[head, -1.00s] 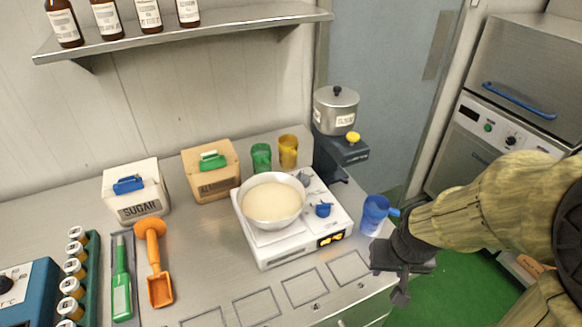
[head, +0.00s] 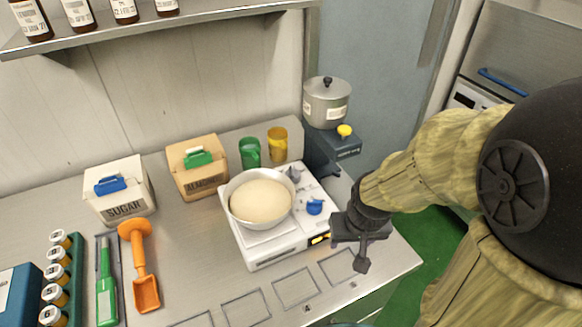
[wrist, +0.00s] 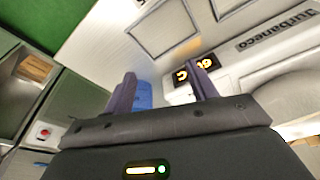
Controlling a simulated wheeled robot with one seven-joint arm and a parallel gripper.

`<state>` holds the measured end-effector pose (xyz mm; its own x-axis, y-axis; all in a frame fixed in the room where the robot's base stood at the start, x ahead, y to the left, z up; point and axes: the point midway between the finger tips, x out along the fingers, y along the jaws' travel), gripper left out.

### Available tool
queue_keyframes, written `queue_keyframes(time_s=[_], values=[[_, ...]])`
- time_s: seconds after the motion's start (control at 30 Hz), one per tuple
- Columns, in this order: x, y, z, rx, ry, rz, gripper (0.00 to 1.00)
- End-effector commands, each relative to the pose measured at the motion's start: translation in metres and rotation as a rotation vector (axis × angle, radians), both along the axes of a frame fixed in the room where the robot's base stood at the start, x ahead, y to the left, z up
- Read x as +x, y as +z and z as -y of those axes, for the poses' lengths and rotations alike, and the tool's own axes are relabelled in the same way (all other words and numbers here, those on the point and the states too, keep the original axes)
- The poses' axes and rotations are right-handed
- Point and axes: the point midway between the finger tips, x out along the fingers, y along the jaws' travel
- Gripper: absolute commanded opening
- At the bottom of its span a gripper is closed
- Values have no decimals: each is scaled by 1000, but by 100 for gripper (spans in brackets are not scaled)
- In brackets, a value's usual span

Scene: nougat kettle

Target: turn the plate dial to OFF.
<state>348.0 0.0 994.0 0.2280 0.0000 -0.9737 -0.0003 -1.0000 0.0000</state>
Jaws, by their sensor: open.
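The white hot plate (head: 277,246) stands on the steel counter, with its orange-lit display (head: 318,240) on the front. The blue plate dial (head: 314,207) is on its top right; its setting is too small to read. A metal bowl (head: 236,207) of pale mixture sits on the plate. My gripper (head: 361,264) is open, just right of the plate's front corner and apart from the dial. In the wrist view my gripper (wrist: 163,86) has nothing held between its fingers.
Green (head: 249,153) and yellow (head: 277,144) mugs stand behind the plate. A dark machine with a metal pot (head: 327,105) is at the back right.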

Motion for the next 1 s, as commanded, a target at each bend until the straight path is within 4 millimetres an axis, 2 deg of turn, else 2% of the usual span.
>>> queue_keyframes(time_s=[0.17,0.27,0.6,0.8,1.0], values=[[22,24,-6,0,7,-18,60],[45,46,-14,0,14,-38,60],[143,129,-62,0,30,-137,60],[193,169,-95,0,23,-195,60],[218,184,-112,-1,7,-228,60]])
